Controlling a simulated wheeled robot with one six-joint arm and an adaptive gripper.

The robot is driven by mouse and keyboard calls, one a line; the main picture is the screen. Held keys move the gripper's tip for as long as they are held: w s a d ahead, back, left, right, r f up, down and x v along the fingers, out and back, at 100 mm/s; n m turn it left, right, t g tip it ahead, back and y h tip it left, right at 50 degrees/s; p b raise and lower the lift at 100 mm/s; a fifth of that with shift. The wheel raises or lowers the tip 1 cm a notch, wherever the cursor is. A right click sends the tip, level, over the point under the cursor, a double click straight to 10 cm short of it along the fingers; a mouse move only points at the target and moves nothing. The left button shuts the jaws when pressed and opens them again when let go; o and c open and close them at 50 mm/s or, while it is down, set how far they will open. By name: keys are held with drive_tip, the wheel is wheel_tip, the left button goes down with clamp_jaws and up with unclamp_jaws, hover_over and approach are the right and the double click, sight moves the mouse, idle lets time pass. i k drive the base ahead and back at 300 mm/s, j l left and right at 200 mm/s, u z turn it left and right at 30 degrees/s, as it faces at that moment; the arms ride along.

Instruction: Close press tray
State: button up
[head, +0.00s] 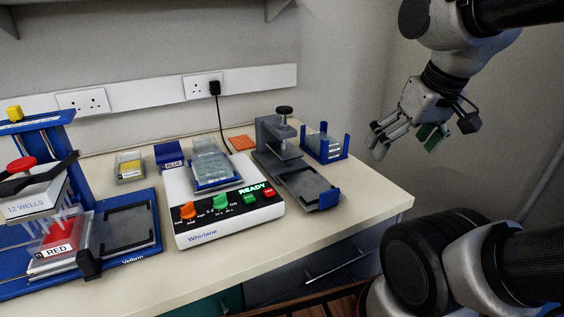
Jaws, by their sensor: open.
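The grey press (268,137) stands toward the right end of the bench, with a dark screw knob (284,110) on top. Its flat grey tray (308,187) extends out from the press toward the bench's front edge. A blue block (328,199) sits at the tray's front end. No plate shows on the tray. My gripper (404,142) is open and empty, in the air to the right of the press and beyond the bench's right end, well apart from the tray.
A white Whirlane machine (225,224) showing READY stands left of the tray, with a clear plate (212,162) on top. A blue rack (324,146) stands behind the tray. A blue Velbrin stand (145,245) fills the left. The bench's right corner (385,198) is bare.

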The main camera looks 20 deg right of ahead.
sight(310, 189)
drive_tip(key=k+j+z, duration=0.1)
drive_tip(key=j, duration=0.3)
drive_tip(key=k+j+z, duration=0.1)
drive_tip(key=k+j, duration=0.15)
drive_tip(key=k+j+z, duration=0.1)
drive_tip(key=j, duration=0.4)
drive_tip(key=k, duration=0.1)
